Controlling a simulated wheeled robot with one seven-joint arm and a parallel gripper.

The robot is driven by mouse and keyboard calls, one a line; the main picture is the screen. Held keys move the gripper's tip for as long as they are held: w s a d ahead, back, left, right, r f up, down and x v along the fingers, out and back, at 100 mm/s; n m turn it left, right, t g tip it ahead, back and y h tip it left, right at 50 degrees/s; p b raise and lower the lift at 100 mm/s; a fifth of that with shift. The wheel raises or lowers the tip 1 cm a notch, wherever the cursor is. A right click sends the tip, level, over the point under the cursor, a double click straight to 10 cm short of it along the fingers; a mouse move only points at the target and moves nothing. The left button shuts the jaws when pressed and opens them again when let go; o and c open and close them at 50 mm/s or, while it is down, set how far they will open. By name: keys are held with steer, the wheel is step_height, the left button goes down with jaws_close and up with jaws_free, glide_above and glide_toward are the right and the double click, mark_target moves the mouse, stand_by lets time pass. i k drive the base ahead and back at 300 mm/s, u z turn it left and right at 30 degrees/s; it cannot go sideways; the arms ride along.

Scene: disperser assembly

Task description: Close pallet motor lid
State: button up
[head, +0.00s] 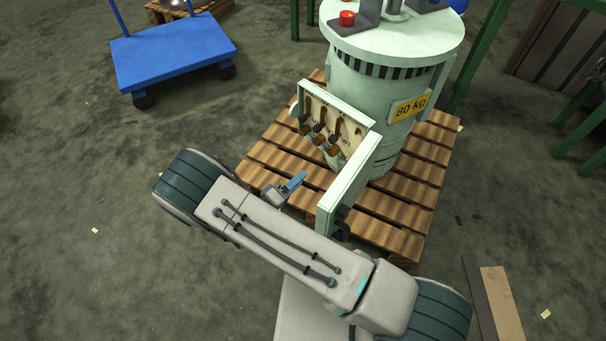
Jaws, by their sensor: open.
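The pale green motor (390,90) stands upright on a wooden pallet (425,165) and bears a yellow "80 kg" label. On its near side is an open terminal box (335,103) with several dark and orange-brown fittings inside. The box's lid (348,185) stands swung open from the box's right side, pointing toward me, with a dark handle (342,220) on its outer face. My gripper (297,181) is open, with blue fingers, to the left of the lid and in front of the box. It appears apart from both; its far side is partly hidden.
A blue cart (172,50) stands at the upper left. Green metal frames (485,50) rise behind the motor and at the right. Loose boards (500,300) lie on the floor at the lower right. The floor left of the pallet is mostly clear.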

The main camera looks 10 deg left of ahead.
mark_target(346, 188)
steer(key=z, duration=0.05)
steer(key=k, duration=1)
steer(key=u, duration=0.05)
